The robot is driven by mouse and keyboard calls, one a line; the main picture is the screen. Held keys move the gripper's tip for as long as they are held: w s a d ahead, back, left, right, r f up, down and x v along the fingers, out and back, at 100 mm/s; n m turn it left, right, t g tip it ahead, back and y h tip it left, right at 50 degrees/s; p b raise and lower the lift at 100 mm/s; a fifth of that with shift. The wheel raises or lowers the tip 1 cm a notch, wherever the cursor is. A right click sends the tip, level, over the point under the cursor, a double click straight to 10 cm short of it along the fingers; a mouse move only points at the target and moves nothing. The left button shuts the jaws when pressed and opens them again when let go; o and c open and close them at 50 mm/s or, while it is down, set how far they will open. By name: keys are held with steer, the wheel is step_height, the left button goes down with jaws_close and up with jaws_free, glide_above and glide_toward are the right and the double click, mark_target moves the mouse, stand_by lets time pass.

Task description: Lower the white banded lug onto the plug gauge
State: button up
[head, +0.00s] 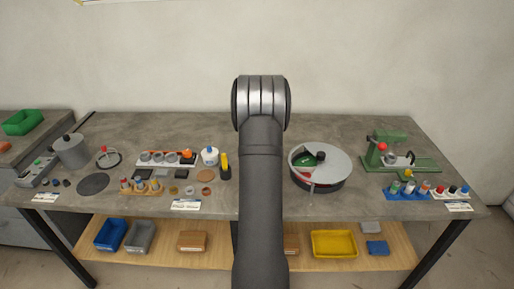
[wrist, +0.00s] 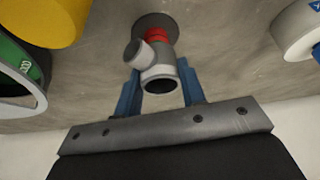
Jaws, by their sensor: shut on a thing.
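In the wrist view my gripper (wrist: 158,82) is shut on the white banded lug (wrist: 160,76), with a blue finger on each side. The lug is a pale short tube with a dark open end towards the camera and a stubby side branch. A red band (wrist: 158,36) shows beyond it, in front of a dark round disc (wrist: 155,22). I cannot tell whether the disc is part of the lug or a thing below it. In the head view my arm hides the gripper and the lug. I cannot pick out the plug gauge for certain.
In the wrist view a yellow rounded thing (wrist: 45,18) and a green ringed thing (wrist: 18,75) are at left, a white cylinder (wrist: 298,30) at right. In the head view a round dish (head: 333,168) and a green press (head: 390,152) stand right of my arm.

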steer(key=shift+f, duration=1.4)
steer(key=shift+f, duration=0.15)
steer(key=o, duration=1.2)
steer(key=shift+o, duration=0.2)
steer(key=shift+r, duration=4.5)
